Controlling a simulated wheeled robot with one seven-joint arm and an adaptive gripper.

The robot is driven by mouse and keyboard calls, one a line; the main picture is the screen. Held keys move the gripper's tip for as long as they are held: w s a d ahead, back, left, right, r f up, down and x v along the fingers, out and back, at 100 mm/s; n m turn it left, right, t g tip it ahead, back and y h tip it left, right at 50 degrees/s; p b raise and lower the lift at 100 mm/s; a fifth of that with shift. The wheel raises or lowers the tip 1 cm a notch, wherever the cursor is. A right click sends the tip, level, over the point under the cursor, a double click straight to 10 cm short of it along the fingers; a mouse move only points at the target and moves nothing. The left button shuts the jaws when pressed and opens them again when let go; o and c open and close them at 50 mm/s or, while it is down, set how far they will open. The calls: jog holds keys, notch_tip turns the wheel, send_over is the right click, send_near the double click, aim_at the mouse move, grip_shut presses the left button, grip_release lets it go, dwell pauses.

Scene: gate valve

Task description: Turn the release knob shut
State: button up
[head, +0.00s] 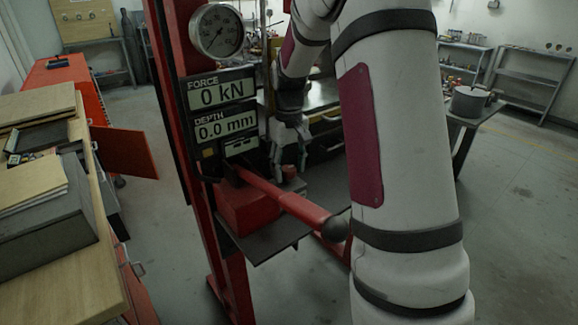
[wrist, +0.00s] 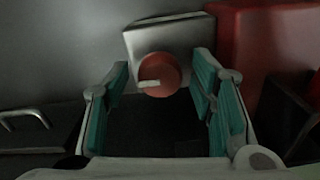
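The release knob (wrist: 160,75) shows in the wrist view as a round red disc with a pale bar pointing left. It sits on the front of a grey metal block (wrist: 187,45). My gripper (wrist: 158,97) is open, with one teal-padded finger at each side of the knob and a gap between pads and knob. I cannot tell how far the fingertips reach past the knob's face. In the head view my gripper (head: 290,158) points down beside the red press, and I cannot make out the knob clearly there.
A red lever (head: 285,203) with a dark ball end sticks out from the red press base (head: 245,208), close to my gripper. The force and depth display (head: 222,108) reads 0 kN and 0.0 mm. A dark plate (head: 262,245) lies below. A wooden bench (head: 75,290) stands left.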

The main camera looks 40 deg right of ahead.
jog(key=c, duration=0.8)
jog(key=shift+c, duration=0.2)
jog(key=shift+m, duration=0.4)
jog(key=m, duration=0.3)
jog(key=shift+m+b, duration=0.35)
jog(key=shift+m, duration=0.05)
jog(key=m, duration=0.4)
jog(key=shift+w+a, duration=0.1)
jog(key=m, duration=0.9)
jog(key=shift+w+m, duration=0.1)
jog(key=shift+m, duration=0.2)
